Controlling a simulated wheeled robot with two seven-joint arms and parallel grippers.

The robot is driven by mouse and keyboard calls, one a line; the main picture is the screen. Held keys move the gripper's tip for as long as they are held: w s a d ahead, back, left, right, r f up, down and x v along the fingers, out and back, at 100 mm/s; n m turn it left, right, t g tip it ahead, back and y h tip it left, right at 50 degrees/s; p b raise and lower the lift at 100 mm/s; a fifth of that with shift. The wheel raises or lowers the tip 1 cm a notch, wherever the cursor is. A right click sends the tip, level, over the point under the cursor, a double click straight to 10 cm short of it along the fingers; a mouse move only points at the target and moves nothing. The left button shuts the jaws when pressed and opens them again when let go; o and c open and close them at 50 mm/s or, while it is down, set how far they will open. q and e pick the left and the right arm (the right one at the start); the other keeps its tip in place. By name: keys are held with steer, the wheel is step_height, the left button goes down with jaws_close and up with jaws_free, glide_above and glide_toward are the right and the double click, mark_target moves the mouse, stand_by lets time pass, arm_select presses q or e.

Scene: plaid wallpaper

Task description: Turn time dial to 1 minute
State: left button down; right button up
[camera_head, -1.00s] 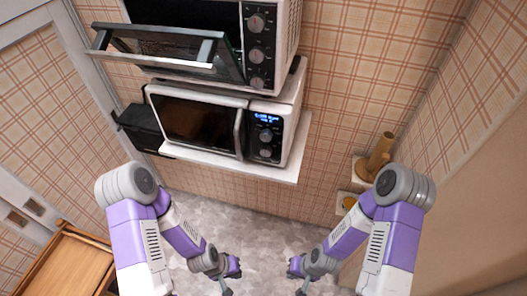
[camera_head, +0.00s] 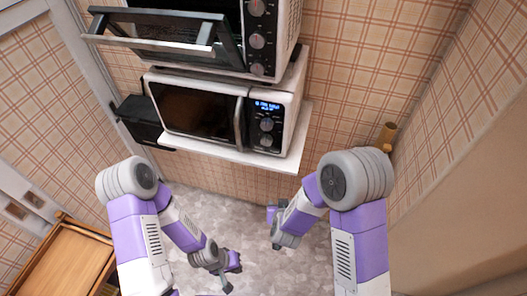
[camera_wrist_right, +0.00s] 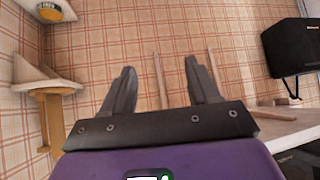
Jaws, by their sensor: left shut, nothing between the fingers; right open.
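A toaster oven (camera_head: 282,38) stands at the top of the head view, with three dials on its front; the lowest dial (camera_head: 257,69) and middle dial (camera_head: 257,41) show fully. I cannot read which is the time dial. My left gripper (camera_head: 227,287) is shut and empty, low over the floor. My right gripper (camera_wrist_right: 160,88) is open and empty in the right wrist view, pointing at the wallpaper, apart from both appliances.
The toaster oven's door (camera_head: 150,42) hangs open, sticking out. The microwave's door is shut, on a white shelf (camera_head: 230,157). A black box (camera_head: 140,118) is left of it. A wooden stand (camera_head: 65,262) is at lower left. The grey floor between my arms is clear.

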steer(key=w+a+r+t+h+b, duration=0.15)
steer(key=a+r+t, duration=0.35)
steer(key=r, duration=0.8)
steer(key=t+h, duration=0.3)
glide_toward(266, 143)
steer(key=shift+m, duration=0.3)
steer(key=x, duration=0.7)
steer(key=shift+w+f+b, duration=0.1)
steer(key=shift+w+b, duration=0.25)
steer(key=shift+w, duration=0.05)
arm_select(q)
steer(key=shift+w+f, duration=0.25)
steer(key=shift+f, duration=0.35)
steer(key=shift+w+f, duration=0.25)
steer(key=shift+f, duration=0.35)
arm_select(e)
steer(key=shift+c, duration=0.2)
steer(key=c, duration=1)
arm_select(q)
steer(key=shift+f, duration=0.15)
